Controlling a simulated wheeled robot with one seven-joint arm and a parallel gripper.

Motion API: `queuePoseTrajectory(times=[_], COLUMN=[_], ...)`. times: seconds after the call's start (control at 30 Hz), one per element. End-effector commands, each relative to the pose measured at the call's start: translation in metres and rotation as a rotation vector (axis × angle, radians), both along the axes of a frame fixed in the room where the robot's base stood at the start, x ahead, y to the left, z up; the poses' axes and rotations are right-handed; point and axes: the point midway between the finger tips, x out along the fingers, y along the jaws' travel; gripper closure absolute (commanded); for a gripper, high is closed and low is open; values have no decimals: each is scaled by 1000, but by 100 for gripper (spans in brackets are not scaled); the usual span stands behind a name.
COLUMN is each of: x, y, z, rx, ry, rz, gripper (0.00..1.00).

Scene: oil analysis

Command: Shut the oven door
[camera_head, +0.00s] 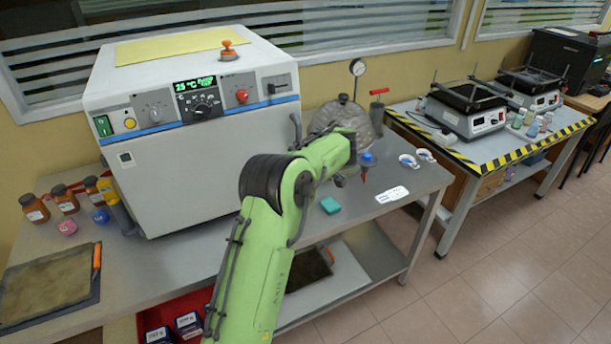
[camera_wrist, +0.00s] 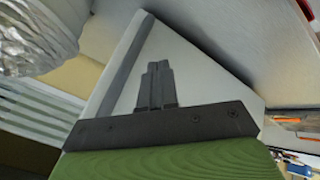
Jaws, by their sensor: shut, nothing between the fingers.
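The oven (camera_head: 130,85) is a large white box on the metal bench in the head view, with a control panel along its top front. Its pale grey door (camera_head: 205,170) fills the front below the panel and looks about flush with the body; I cannot tell whether it is fully shut. A dark handle (camera_head: 296,130) shows at its right edge. My green arm reaches across the right of the door and hides part of it. My gripper (camera_wrist: 157,72) is shut and empty in the wrist view, over a pale panel (camera_wrist: 205,75) with a grey edge; contact is unclear.
A silver domed vessel (camera_head: 350,118) with a gauge stands right of the oven. Small jars (camera_head: 66,200) and a tray (camera_head: 50,285) are at the left. A teal block (camera_head: 330,205) lies near the bench's front edge. A second bench with instruments (camera_head: 470,110) stands at the right.

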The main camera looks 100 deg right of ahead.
Motion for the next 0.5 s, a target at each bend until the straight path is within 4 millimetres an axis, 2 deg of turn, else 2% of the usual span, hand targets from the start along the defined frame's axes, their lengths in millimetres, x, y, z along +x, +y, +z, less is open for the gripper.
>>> queuePoseTrajectory(times=[0.4, 0.5], x=[-18, -20], y=[42, 49], z=[59, 68], rx=[-1, 1], ry=[1, 1], rz=[-4, -3], gripper=[100, 100])
